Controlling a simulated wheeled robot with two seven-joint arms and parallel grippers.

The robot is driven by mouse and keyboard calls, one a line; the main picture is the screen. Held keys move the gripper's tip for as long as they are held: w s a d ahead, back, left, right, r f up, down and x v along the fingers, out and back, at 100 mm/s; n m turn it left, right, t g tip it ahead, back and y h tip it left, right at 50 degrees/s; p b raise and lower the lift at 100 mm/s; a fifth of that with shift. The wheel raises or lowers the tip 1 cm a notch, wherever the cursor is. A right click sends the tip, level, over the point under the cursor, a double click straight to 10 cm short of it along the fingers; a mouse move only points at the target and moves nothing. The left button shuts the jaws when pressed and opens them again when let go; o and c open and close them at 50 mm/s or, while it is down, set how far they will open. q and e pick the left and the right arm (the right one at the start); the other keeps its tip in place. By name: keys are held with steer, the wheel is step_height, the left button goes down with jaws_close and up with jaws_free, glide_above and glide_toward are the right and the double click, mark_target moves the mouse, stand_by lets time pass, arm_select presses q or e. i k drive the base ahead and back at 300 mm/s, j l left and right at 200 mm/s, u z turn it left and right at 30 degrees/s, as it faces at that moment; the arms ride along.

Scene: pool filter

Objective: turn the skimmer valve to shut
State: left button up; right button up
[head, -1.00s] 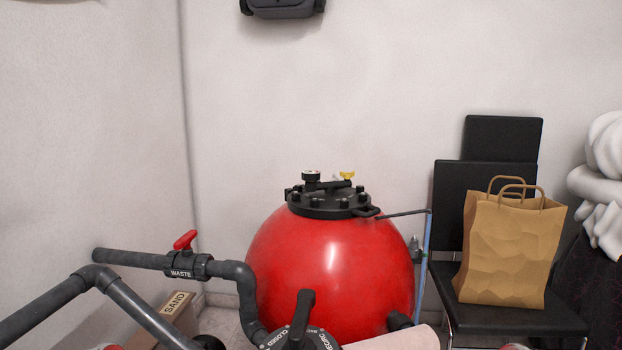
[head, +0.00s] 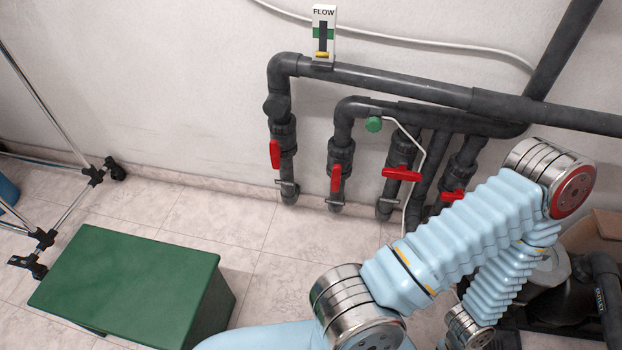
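Several valves with red handles sit on dark grey vertical pipes along the wall in the head view. The far-left handle (head: 275,153) and the second handle (head: 336,178) point along their pipes. The third handle (head: 401,174) and the fourth handle (head: 455,195) lie across theirs. Small tags hang low on some pipes, but I cannot read them, so I cannot tell which valve is the skimmer valve. A pale blue arm of mine crosses the lower right, in front of the lower right pipes. Neither gripper is in view.
A green box (head: 125,285) stands on the tiled floor at lower left, near a metal frame (head: 70,205). A flow gauge (head: 323,35) tops the upper pipe. A green knob (head: 374,124) is above the valves. Floor before the left valves is clear.

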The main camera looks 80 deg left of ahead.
mark_target(336, 176)
steer(key=u, duration=2.65)
